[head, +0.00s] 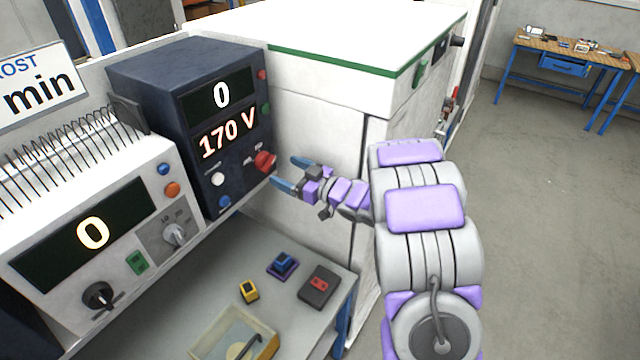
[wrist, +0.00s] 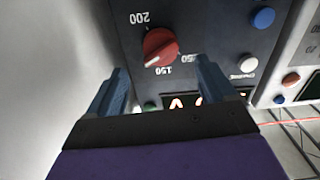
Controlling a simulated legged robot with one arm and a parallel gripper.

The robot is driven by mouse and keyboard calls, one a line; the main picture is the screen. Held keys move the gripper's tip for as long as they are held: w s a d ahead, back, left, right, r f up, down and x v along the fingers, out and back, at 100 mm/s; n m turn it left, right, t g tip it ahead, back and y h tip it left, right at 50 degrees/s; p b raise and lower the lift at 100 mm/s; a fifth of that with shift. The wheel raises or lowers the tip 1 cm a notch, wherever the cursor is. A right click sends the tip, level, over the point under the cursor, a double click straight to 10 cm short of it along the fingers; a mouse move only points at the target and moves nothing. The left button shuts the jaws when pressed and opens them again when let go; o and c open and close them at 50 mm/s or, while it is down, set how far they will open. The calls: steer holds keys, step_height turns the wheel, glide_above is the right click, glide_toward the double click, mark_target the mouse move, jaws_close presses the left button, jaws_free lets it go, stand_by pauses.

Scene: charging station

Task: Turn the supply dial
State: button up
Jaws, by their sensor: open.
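The supply is a dark blue box (head: 150,75) on the shelf, with a display reading 0 above 170 V. Its red dial (head: 265,161) sits at the lower right of the front panel. In the wrist view the red dial (wrist: 160,46) appears upside down, with marks 200, 150 and another partly hidden number around it. My gripper (head: 285,172) is open, its two blue fingers just right of and slightly below the dial in the head view. In the wrist view the fingers (wrist: 160,80) lie either side of the dial's line, apart from it, with nothing between them.
A white instrument (head: 60,230) reading 0 stands left of the supply. Below, the bench (head: 210,285) holds small yellow, blue and red-black items and a tray (head: 225,325). A white cabinet (head: 330,90) stands behind my gripper. Open floor lies to the right.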

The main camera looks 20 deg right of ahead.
mark_target(271, 164)
steer(key=v, duration=1.1)
steer(key=shift+w+b, duration=0.1)
steer(key=shift+b, duration=0.5)
steer(key=shift+s+d+b, duration=0.15)
steer(key=shift+s+b, duration=0.15)
steer(key=shift+b, duration=0.7)
steer(key=b+x, duration=0.2)
steer(key=x, duration=1.5)
steer(key=shift+w, duration=0.15)
steer(key=shift+c, duration=0.4)
steer(key=c, duration=1)
steer(key=shift+r+m+p, duration=0.15)
steer(key=shift+m+p, duration=0.25)
steer(key=shift+p, duration=0.6)
